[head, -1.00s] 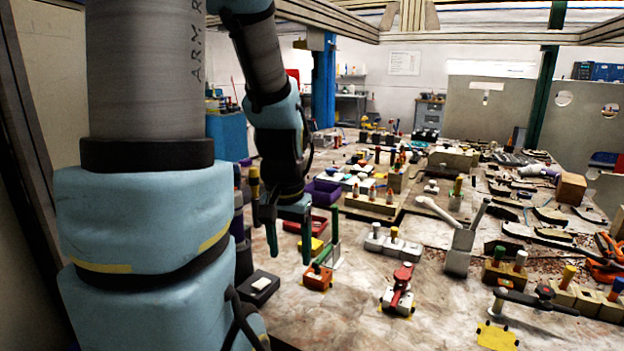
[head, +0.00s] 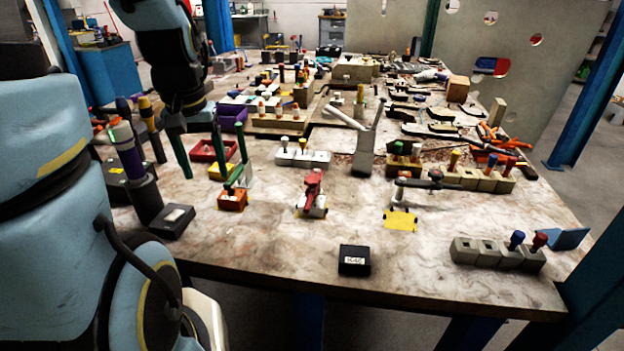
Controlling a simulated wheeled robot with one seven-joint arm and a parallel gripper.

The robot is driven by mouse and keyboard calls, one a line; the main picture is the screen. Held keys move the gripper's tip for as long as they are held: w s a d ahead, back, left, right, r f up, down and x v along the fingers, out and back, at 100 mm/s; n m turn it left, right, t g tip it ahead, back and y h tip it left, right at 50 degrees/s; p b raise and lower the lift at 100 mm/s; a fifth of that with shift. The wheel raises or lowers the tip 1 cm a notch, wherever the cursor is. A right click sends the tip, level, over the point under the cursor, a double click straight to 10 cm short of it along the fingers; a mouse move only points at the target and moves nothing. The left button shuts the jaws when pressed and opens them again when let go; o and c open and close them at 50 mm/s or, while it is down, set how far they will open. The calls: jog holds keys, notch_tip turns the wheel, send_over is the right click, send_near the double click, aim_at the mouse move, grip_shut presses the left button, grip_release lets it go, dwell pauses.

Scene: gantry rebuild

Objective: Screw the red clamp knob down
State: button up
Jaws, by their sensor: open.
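A red toggle-type clamp (head: 312,186) stands on a small light base near the front middle of the table in the head view. Its knob is too small to tell apart from the red body. A separate red-topped knob (head: 540,240) stands in a grey block at the front right. My gripper (head: 198,158) hangs at the left, fingers pointing down, open with nothing seen between them. It is well to the left of the red clamp and apart from it.
A green clamp on an orange base (head: 233,198) stands between my gripper and the red clamp. A black box (head: 354,260) sits at the front edge. A dark clamp (head: 432,183) stands to the right, behind a yellow patch (head: 400,220). The front middle tabletop is mostly clear.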

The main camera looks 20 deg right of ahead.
jog(key=w+d+m+b, duration=0.3)
jog(key=d, duration=0.7)
notch_tip(320, 180, up, 4)
jog(key=m+g+b, duration=0.1)
jog(key=m+b, duration=0.1)
jog(key=m, duration=0.1)
send_over(312, 179)
notch_tip(312, 179, down, 11)
jog(key=shift+w+r+p, duration=0.1)
jog(key=shift+r+p, duration=0.05)
jog(key=shift+p, duration=0.4)
jog(key=shift+c, duration=0.3)
grip_shut()
